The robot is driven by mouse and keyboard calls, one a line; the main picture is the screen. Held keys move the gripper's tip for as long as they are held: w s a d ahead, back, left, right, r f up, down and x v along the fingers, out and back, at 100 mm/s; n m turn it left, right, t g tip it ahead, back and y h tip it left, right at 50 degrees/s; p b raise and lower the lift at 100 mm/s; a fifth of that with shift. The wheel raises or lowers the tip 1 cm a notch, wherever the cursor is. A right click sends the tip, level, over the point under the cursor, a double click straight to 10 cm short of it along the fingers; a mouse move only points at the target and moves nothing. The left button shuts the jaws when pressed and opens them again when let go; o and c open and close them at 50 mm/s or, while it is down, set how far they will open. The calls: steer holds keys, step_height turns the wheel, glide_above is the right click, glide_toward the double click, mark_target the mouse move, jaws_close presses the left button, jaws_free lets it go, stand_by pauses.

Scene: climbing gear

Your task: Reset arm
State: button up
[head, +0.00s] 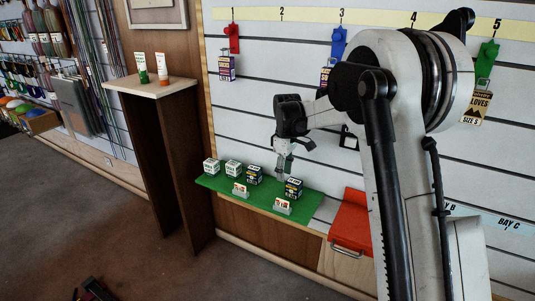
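My gripper (284,168) hangs pointing down at the end of my arm, just above the back part of a green shelf (222,186). It is small and dark in the head view, and I cannot tell whether its fingers are open or shut. I see no object clearly held in it. Dark boxes (293,188) stand on the shelf below and near it, with white-green boxes (233,168) to the left. My arm's large white links fill the right middle of the view and hide part of the wall.
Numbered wall slots carry a red clip (232,38), a blue clip (338,43) and a green clip (486,60) with hanging packs. A red-topped bin (349,222) is right of the shelf. Two tubes stand on a wooden pedestal (151,86) at left. Floor in front is mostly clear.

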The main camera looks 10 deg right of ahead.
steer(key=s+r+m+t+p, duration=0.3)
steer(key=s+r+m, duration=0.2)
steer(key=s+r, duration=1.3)
steer(key=s+f+m+t+p, duration=0.1)
steer(key=s+m+t+p, duration=0.2)
steer(key=s, duration=1.8)
steer(key=shift+s+m+t, duration=0.4)
steer(key=shift+m+t, duration=0.2)
steer(key=shift+m, duration=0.4)
